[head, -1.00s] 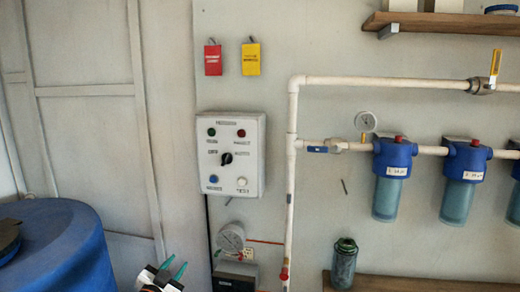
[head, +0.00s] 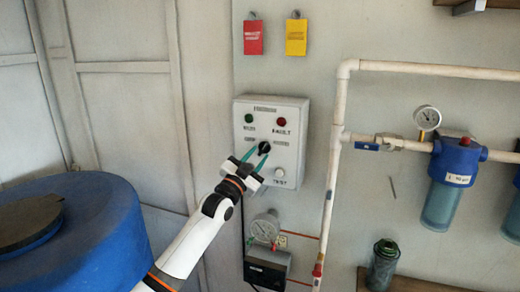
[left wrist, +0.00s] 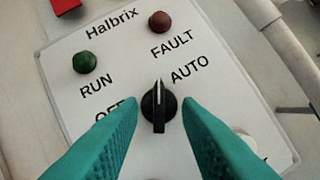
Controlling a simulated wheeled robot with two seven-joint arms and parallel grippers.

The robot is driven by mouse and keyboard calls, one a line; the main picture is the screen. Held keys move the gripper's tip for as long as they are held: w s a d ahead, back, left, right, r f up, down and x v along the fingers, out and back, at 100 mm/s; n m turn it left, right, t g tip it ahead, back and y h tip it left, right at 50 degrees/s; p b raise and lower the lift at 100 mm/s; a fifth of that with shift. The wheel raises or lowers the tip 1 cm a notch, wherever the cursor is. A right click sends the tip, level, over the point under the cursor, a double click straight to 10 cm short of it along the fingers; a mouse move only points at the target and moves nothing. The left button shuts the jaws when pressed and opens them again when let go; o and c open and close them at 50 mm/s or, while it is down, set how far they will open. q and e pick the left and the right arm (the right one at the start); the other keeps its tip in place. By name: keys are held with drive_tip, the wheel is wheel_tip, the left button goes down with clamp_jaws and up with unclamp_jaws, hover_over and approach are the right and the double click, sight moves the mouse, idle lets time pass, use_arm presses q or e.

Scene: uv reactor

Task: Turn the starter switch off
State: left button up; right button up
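The starter switch is a black rotary knob (head: 265,147) on a white control box (head: 295,112). In the left wrist view the knob (left wrist: 158,108) has a white line that leans toward the AUTO label (left wrist: 189,67), away from the partly covered OFF label (left wrist: 102,118). My left gripper (head: 256,157) is open in front of the box. In the left wrist view its teal fingers (left wrist: 158,118) stand on either side of the knob, with a gap on both sides. My right gripper is out of view.
A green RUN lamp (left wrist: 84,62) and a red FAULT lamp (left wrist: 160,22) sit above the knob, and a white TEST button (head: 280,172) below. A white pipe (head: 335,180) runs to the right. A blue barrel (head: 95,240) stands at left.

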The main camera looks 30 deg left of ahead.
use_arm(q)
drive_tip(key=shift+w+r, duration=0.4)
drive_tip(key=shift+w, duration=0.45)
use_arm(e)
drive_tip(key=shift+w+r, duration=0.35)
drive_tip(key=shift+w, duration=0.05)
use_arm(q)
clamp_jaws()
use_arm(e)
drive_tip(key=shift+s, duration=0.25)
